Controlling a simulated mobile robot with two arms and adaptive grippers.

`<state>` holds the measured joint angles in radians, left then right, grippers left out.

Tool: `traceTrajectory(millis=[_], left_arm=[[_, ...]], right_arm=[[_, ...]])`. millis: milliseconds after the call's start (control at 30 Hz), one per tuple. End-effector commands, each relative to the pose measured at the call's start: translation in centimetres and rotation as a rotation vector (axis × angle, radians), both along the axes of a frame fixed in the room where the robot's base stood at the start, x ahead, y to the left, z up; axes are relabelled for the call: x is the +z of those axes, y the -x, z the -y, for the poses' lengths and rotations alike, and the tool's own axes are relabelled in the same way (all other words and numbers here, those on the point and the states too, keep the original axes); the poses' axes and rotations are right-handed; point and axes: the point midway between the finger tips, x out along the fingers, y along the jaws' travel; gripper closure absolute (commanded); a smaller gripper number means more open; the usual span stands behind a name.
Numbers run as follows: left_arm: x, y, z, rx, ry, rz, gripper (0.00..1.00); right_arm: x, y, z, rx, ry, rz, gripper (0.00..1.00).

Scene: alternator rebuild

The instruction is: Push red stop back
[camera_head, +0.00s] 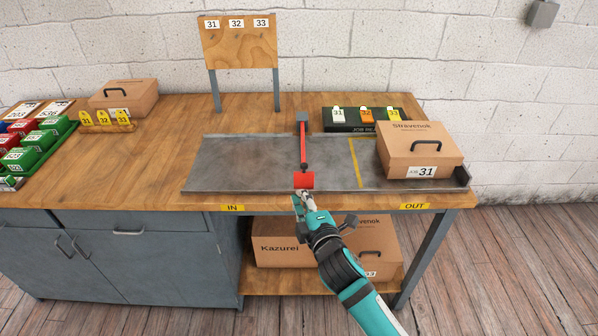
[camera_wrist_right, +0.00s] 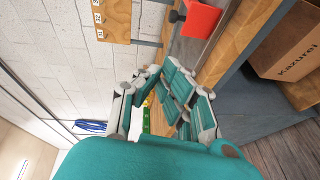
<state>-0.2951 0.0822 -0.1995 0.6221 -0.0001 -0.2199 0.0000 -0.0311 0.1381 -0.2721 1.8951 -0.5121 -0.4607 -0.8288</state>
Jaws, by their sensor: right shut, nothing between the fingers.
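The red stop is a thin red bar (camera_head: 303,145) that runs from a grey post (camera_head: 302,117) at the back of the metal tray (camera_head: 240,165) to a red block (camera_head: 304,180) at the tray's front edge. My right gripper (camera_head: 299,197) is shut and empty, just in front of the red block. I cannot tell whether it touches the block. In the right wrist view the red block (camera_wrist_right: 201,18) shows at the top, beyond the fingers (camera_wrist_right: 160,88). My left gripper is out of view.
A box marked 31 (camera_head: 412,160) stands at the tray's right end, past a yellow line (camera_head: 355,163). A black rack with tags (camera_head: 345,125) stands behind the tray. The tray left of the stop is clear. More boxes (camera_head: 280,256) lie on the shelf below.

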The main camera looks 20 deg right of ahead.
Motion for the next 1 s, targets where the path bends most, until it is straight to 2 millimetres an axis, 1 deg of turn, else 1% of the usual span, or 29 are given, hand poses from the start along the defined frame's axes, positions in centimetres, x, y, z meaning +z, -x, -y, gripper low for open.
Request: traceTrajectory(millis=[33,200,400,500,700,1000], left_arm=[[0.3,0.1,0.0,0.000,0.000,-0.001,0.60],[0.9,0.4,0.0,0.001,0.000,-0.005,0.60],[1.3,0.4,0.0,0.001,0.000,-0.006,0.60],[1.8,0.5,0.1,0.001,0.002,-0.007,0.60],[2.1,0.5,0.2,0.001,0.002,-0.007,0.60],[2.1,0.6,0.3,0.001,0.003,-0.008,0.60]], right_arm=[[0.2,-1.0,0.0,-0.001,-0.001,0.002,1.00],[-0.3,-4.7,-0.1,-0.002,-0.001,0.000,1.00],[-0.8,-8.7,-0.2,-0.002,-0.001,0.000,1.00],[-1.1,-9.7,1.1,-0.002,0.001,-0.001,1.00],[-1.5,-10.8,2.2,-0.001,0.000,-0.001,1.00],[-1.6,-11.0,2.4,0.000,-0.001,0.000,1.00]])
